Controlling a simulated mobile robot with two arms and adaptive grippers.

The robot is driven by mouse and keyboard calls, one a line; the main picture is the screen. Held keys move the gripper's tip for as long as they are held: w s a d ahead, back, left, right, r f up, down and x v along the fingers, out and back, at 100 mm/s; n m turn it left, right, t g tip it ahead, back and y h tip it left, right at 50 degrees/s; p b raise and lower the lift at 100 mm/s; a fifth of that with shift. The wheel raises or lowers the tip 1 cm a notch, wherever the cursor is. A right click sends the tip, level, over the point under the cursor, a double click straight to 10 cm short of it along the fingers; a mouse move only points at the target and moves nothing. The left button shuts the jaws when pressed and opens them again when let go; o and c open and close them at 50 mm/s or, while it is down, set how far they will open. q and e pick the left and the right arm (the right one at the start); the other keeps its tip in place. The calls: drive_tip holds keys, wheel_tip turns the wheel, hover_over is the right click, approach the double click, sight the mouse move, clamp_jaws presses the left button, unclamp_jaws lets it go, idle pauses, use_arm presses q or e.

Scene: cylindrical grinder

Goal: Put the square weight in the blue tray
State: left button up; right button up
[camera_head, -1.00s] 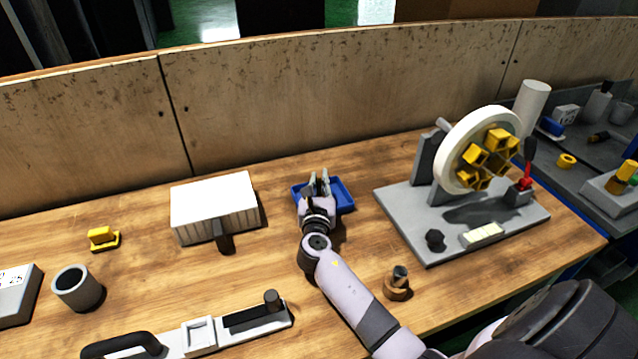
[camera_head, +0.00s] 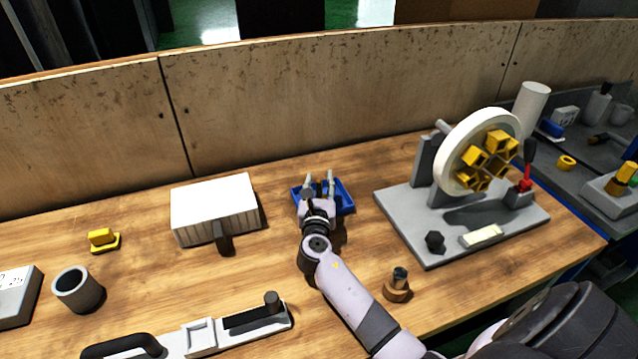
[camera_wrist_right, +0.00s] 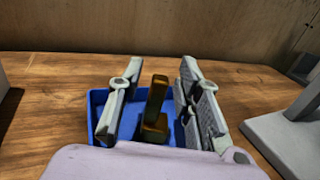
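The blue tray (camera_head: 345,194) lies on the wooden table below the middle of the head view. It also shows in the right wrist view (camera_wrist_right: 97,103). My right gripper (camera_head: 319,181) is over the tray with its fingers apart. In the right wrist view, a dark brass-brown weight (camera_wrist_right: 155,108) with an upright post and a blocky base stands inside the tray between the open fingers (camera_wrist_right: 160,68), with a visible gap on both sides. My left gripper is not in view.
A ribbed white-topped box (camera_head: 214,205) is left of the tray. A grey stand with a wheel (camera_head: 480,150) is to the right. A small yellow handled block (camera_head: 103,239), a grey cup (camera_head: 77,288) and a round-based weight (camera_head: 397,285) stand nearby. A wooden panel rises behind.

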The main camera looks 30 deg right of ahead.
drive_tip(key=b+v, duration=0.1)
drive_tip(key=v, duration=1.1)
